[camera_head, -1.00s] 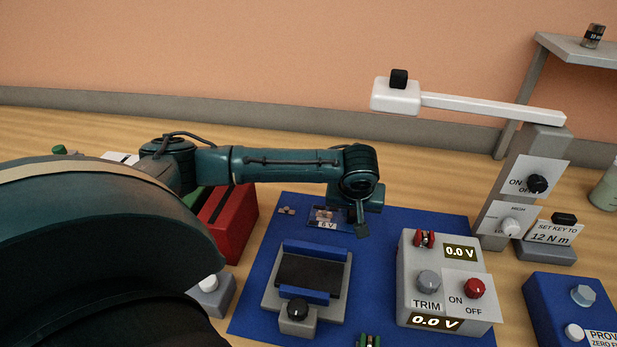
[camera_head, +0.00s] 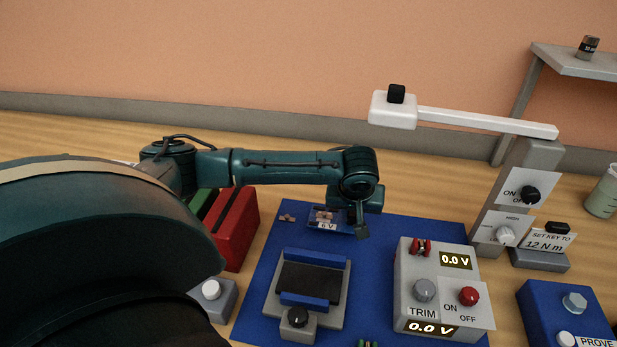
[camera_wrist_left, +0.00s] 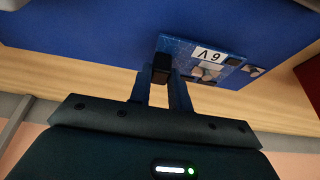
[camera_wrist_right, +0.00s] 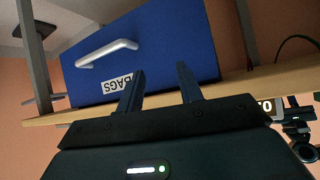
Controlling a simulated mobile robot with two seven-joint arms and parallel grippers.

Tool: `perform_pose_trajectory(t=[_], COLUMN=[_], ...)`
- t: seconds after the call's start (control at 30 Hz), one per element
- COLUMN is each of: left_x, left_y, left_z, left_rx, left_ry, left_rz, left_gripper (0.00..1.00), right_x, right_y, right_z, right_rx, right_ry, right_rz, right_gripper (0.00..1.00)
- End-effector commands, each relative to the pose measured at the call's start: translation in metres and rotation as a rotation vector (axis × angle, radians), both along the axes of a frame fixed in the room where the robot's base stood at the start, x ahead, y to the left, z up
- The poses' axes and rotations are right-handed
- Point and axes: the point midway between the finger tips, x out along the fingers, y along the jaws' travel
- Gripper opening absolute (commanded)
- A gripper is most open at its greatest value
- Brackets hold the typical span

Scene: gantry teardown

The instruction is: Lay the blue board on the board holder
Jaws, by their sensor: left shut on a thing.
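The blue board (camera_head: 325,221), labelled 6 V, is near the back of the blue mat, behind the board holder. My left gripper (camera_head: 360,225) is at the board's right end in the head view. In the left wrist view the left gripper (camera_wrist_left: 168,75) is shut on one edge of the board (camera_wrist_left: 232,72). Whether the board touches the mat is unclear. The board holder (camera_head: 309,284) has a dark bed between two blue bars and a black knob in front; its bed is empty. My right gripper (camera_wrist_right: 158,82) is open and empty in the right wrist view.
A grey meter box (camera_head: 443,285) stands right of the holder. A red bin (camera_head: 234,230) is left of the mat (camera_head: 262,285). A white-armed stand (camera_head: 485,121) rises at the right. A blue box (camera_wrist_right: 170,45) labelled BAGS is before the right gripper.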

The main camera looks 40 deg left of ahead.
Motion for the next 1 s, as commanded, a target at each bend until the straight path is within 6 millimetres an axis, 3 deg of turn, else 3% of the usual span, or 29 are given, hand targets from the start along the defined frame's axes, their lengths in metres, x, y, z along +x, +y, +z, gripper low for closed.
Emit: perform_pose_trajectory(t=[0.43,1.0], left_x=[0.000,0.002], left_y=[0.000,-0.004], left_z=[0.035,0.037], left_rx=[0.000,-0.002], left_ry=[0.001,0.001], left_rz=[-0.001,-0.007], left_gripper=[0.00,0.00], right_x=[-0.002,-0.005], right_y=[-0.008,-0.011], right_z=[0.012,0.006], right_rx=[-0.022,-0.033], right_ry=[0.046,0.062], right_rz=[-0.026,-0.023], right_gripper=[0.36,0.36])
